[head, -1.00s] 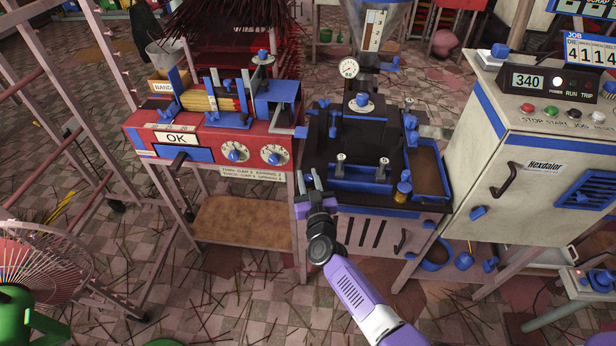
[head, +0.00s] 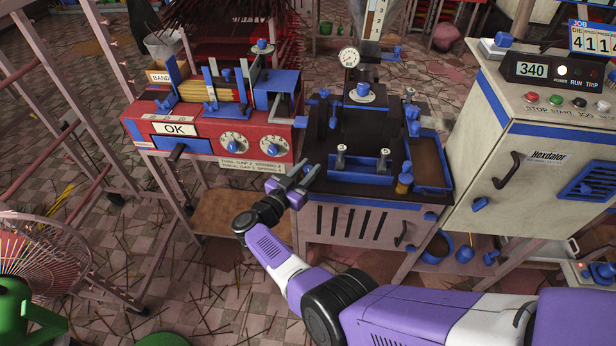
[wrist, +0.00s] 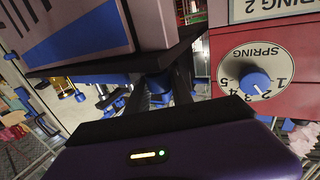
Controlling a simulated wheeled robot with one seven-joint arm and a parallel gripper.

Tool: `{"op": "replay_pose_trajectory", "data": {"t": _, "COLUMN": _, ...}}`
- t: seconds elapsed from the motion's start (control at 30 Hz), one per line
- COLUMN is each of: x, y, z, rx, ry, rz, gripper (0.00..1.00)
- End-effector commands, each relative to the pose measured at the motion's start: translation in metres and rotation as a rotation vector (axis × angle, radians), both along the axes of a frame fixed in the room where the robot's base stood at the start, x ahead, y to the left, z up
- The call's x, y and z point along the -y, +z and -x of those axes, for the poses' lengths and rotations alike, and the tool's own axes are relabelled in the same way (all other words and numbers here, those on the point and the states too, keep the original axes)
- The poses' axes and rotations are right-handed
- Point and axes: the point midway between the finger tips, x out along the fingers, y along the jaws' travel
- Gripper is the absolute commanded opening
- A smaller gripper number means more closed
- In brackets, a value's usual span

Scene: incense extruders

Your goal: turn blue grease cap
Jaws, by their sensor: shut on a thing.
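My gripper (head: 293,180) is at the left front edge of the dark-topped extruder bench (head: 330,193), pointing up and to the right. Its two fingers show apart in the head view, with a small gap between them. In the wrist view a small dark blue piece (wrist: 158,84) shows between the dark fingers, under the bench top. It appears to be the blue grease cap, and my gripper is shut on it. Most of it is hidden by the fingers, so its turn angle cannot be told.
The red machine (head: 195,140) with two dials stands close left of my gripper; its spring dial (wrist: 257,83) is near in the wrist view. A blue-edged tray (head: 428,172) lies on the bench's right. The beige cabinet (head: 545,110) stands further right.

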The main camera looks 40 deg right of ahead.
Motion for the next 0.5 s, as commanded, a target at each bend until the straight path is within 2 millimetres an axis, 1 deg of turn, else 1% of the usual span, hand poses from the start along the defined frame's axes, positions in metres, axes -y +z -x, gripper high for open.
{"op": "replay_pose_trajectory", "data": {"t": 0.03, "x": -0.0011, "y": -0.0091, "z": -0.0017, "rx": 0.002, "ry": -0.034, "rz": -0.002, "gripper": 0.00}}
{"op": "replay_pose_trajectory", "data": {"t": 0.3, "x": -0.0002, "y": -0.0091, "z": -0.0011, "rx": 0.001, "ry": -0.205, "rz": -0.002, "gripper": 0.00}}
{"op": "replay_pose_trajectory", "data": {"t": 0.5, "x": 0.0002, "y": -0.0072, "z": -0.0005, "rx": 0.000, "ry": -0.299, "rz": -0.002, "gripper": 0.00}}
